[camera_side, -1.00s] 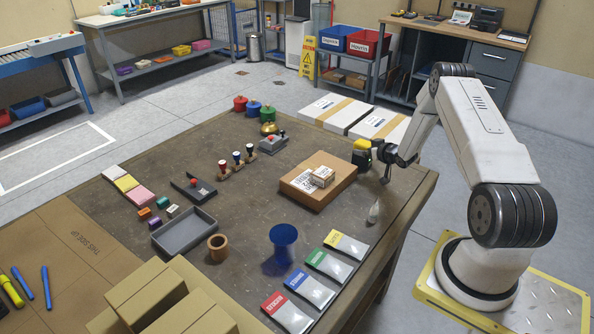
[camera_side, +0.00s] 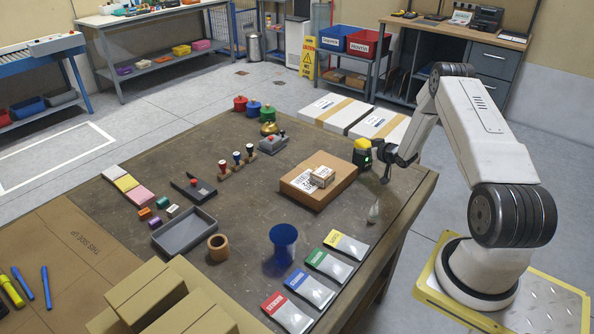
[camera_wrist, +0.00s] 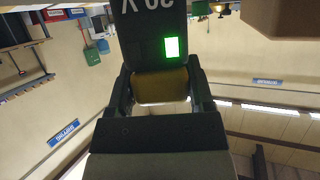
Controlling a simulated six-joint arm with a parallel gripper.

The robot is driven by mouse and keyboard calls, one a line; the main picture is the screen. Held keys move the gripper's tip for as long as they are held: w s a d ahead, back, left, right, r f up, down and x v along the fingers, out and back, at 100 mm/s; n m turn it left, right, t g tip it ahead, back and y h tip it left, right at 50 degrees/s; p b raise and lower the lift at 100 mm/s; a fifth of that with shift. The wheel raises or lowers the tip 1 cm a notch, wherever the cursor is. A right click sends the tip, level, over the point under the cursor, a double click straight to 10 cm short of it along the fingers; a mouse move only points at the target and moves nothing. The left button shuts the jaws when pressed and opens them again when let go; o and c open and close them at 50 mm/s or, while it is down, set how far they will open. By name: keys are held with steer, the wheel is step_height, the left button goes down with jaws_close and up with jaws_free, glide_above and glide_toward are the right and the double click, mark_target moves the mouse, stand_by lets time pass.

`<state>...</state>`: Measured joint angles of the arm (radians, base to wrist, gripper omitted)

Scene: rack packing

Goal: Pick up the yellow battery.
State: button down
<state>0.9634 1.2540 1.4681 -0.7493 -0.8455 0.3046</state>
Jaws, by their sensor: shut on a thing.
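The yellow battery (camera_side: 362,146) is a block with a yellow end and a dark body. My gripper (camera_side: 374,152) is shut on it and holds it above the right side of the table, beyond the cardboard box. In the wrist view the battery's black body (camera_wrist: 150,38) carries "20 V" lettering, upside down, and a lit green square. Its yellow part (camera_wrist: 160,88) sits between the two jaws of my gripper (camera_wrist: 160,92). The jaws hide part of the battery.
A pale cone-shaped thing (camera_side: 374,213) stands below, near the table's right edge. The table's middle (camera_side: 240,210) is mostly clear.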

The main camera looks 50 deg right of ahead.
steer(key=shift+r, duration=0.2)
steer(key=shift+r, duration=0.75)
steer(key=s+a+r, duration=0.9)
steer(key=s+r, duration=0.1)
steer(key=r, duration=0.1)
steer(key=shift+s, duration=0.35)
